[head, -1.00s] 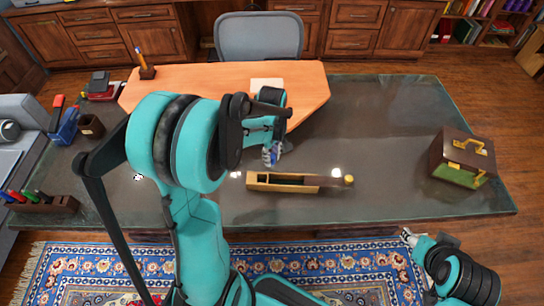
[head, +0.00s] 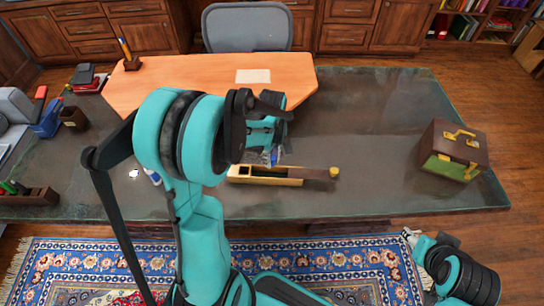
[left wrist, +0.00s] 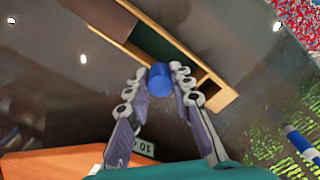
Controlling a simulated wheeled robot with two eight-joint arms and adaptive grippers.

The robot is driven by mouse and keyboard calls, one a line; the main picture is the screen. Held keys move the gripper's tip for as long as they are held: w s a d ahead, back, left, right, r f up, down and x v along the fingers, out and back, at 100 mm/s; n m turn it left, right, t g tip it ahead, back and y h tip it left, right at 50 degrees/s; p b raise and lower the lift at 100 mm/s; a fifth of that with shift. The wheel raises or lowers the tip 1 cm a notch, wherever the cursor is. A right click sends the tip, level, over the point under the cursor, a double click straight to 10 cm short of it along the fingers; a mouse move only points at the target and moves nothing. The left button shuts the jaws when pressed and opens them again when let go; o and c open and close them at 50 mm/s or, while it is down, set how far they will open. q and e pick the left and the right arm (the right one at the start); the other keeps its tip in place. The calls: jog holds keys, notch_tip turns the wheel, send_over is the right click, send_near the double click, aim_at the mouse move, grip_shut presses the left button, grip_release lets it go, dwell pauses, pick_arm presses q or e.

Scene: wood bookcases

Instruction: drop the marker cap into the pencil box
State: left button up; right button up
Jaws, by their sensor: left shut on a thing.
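The marker cap is a small blue cylinder held between my left gripper's fingertips, clear in the left wrist view (left wrist: 160,76). My left gripper (head: 272,157) is shut on it, just above and behind the long wooden pencil box (head: 265,181) in the head view. The box also shows in the left wrist view (left wrist: 192,57), with its green-lined inside partly open; its lid covers part of it. The cap appears over the box's opening there, apart from it as far as I can tell. My right gripper (head: 407,235) hangs off the desk's front; its jaw state is unclear.
A brown and green case (head: 452,152) stands at the desk's right. The desk between box and case is clear.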

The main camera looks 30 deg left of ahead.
pick_arm(q)
jog(key=o, duration=0.9)
notch_tip(320, 180, up, 12)
dwell(0.4)
jog(key=s+d+r+m+t, duration=0.1)
jog(key=s+d+m+t, duration=0.6)
jog(key=m, duration=0.8)
jog(key=s+d, duration=0.3)
jog(key=s, duration=0.1)
jog(key=shift+d, duration=0.25)
